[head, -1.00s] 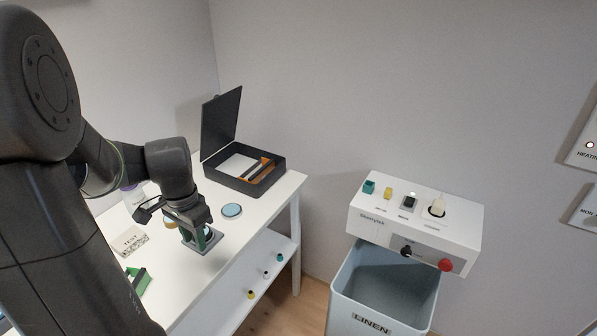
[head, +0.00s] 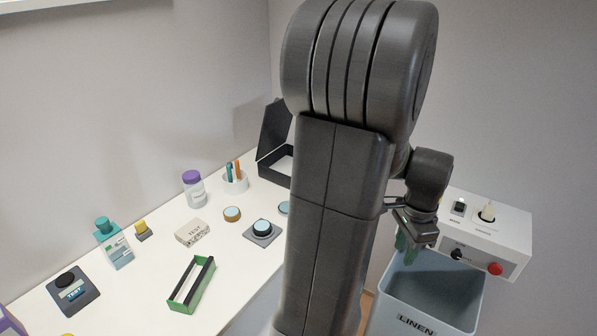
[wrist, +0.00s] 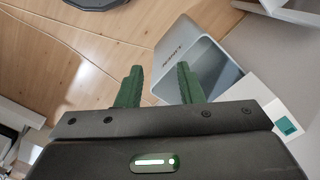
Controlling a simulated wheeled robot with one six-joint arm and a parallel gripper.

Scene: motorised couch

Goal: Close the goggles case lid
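The goggles case appears to be the black box at the far end of the white table. Its lid (head: 274,128) stands up, open, on the left of its base (head: 270,172). My arm hides the right part of the case in the head view. A pale piece shows inside the base. My gripper (head: 412,248) is well to the right of the case, near the bin and the white control box. In the wrist view, its two green fingers (wrist: 159,88) are apart with nothing between them.
A grey-blue LINEN bin (head: 432,285) stands below the white control box (head: 500,240). The table (head: 130,270) holds a purple-capped jar (head: 194,188), a pen cup (head: 235,183), a TEST block (head: 192,232), a green-framed holder (head: 190,284) and round buttons. Wooden floor (wrist: 50,60) shows in the wrist view.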

